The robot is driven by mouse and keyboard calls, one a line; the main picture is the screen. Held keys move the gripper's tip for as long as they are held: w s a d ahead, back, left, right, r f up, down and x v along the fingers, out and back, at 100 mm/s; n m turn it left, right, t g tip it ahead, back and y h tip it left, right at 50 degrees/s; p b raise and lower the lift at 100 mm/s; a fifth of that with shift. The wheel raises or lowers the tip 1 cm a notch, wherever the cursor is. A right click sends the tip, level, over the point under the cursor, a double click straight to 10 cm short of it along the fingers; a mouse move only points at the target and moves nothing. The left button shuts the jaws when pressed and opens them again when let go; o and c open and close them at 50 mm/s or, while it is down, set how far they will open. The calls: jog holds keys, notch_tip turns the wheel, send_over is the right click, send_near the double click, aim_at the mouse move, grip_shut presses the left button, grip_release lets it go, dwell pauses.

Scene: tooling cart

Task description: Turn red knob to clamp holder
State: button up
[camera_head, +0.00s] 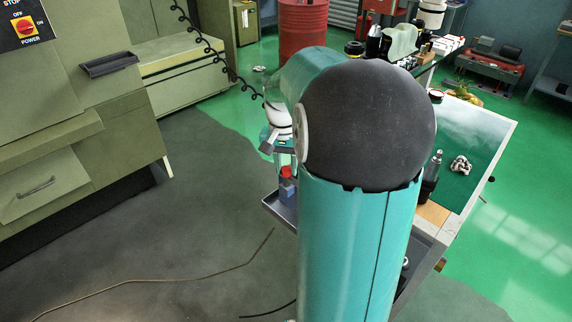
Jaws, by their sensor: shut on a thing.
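A small red knob (286,172) sits on top of a blue holder (288,192) at the left side of the cart. My gripper (284,163) points down from above and is shut on the red knob. The fingers are small and partly hidden beside my arm, so their exact contact is hard to see. The holder stands upright on the cart's grey tray edge (279,212). My large teal arm, with its dark round joint, covers much of the cart's middle.
The cart's right side has a green mat (484,140) with a small metal part (460,165) and a dark bottle (431,176). A red drum (303,27) stands behind. A green machine cabinet (62,105) is at left. The grey floor between has a thin cable (165,281).

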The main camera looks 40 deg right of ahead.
jog(key=n, duration=0.7)
jog(key=shift+n, duration=0.4)
jog(key=n, duration=0.4)
jog(key=shift+r+t, duration=0.1)
jog(key=shift+t, duration=0.2)
jog(key=shift+d+n, duration=0.1)
jog(key=shift+n, duration=1.9)
jog(key=o, duration=1)
jog(key=shift+s, duration=0.1)
